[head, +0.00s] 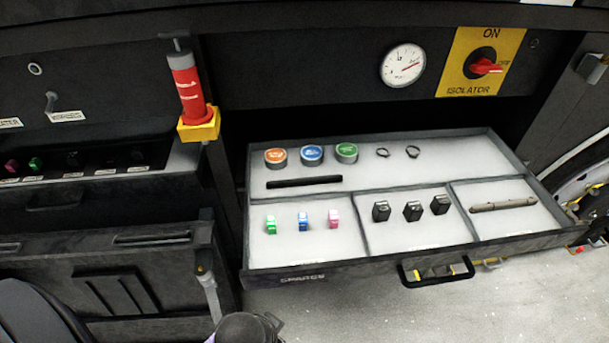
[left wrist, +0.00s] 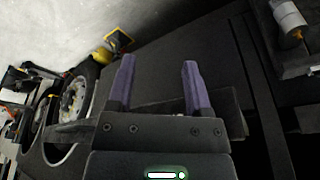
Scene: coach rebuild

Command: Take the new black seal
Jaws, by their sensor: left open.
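A black strip (head: 304,182) lies flat in the back compartment of the open drawer (head: 362,264), below the round tins. Two small black rings (head: 382,152) (head: 413,151) lie in the same compartment, further right. I cannot tell for sure which of these is the seal; the strip is the larger black piece. My left gripper (left wrist: 158,64) is open and empty in the left wrist view, with its two purple fingers apart. The drawer items do not show between its fingers. My right gripper is not in view.
Orange, blue and green tins (head: 311,154) stand behind the strip. Front compartments hold coloured pieces (head: 303,221), black blocks (head: 412,211) and a grey rod (head: 503,204). A red cylinder (head: 187,88) stands left of the drawer. The drawer's black handle (head: 437,274) sticks out in front.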

